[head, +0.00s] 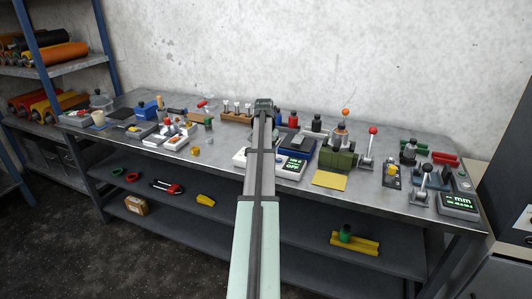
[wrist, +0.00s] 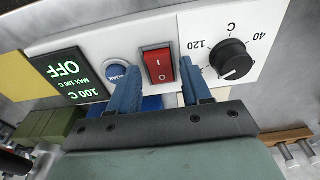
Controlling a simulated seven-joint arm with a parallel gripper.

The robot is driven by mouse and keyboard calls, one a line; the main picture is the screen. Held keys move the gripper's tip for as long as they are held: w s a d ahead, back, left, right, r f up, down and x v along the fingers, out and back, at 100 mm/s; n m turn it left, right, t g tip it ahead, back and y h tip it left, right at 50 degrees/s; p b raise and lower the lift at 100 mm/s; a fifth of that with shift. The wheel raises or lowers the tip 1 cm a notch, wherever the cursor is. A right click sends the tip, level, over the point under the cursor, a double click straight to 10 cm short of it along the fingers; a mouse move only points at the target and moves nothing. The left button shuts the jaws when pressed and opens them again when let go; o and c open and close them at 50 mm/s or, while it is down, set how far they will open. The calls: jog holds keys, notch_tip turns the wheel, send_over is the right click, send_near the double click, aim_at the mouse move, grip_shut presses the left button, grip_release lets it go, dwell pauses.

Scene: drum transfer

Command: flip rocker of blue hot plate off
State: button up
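The blue hot plate shows in the head view with a dark top (head: 300,143) and a pale front panel (head: 290,174), partly hidden behind my arm. In the wrist view its white front panel (wrist: 270,22) appears upside down. The red rocker (wrist: 158,65), marked I and O, sits between a blue round button (wrist: 118,74) and a black dial (wrist: 233,60). The display (wrist: 68,75) reads OFF and 100 C. My gripper (wrist: 160,70) is open, with one blue finger on each side of the rocker; contact cannot be told. In the head view my arm hides the fingers.
The steel bench (head: 222,182) is crowded. A green vise-like device (head: 338,157) and a yellow pad (head: 329,180) stand right of the hot plate. A wooden rack (head: 236,116) of small tools stands behind it. Bare bench lies at the front left.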

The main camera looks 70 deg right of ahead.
jog(key=shift+o, duration=0.4)
notch_tip(320, 180, up, 14)
jog(key=a, duration=0.1)
jog(key=shift+a+f, duration=0.15)
dwell(0.7)
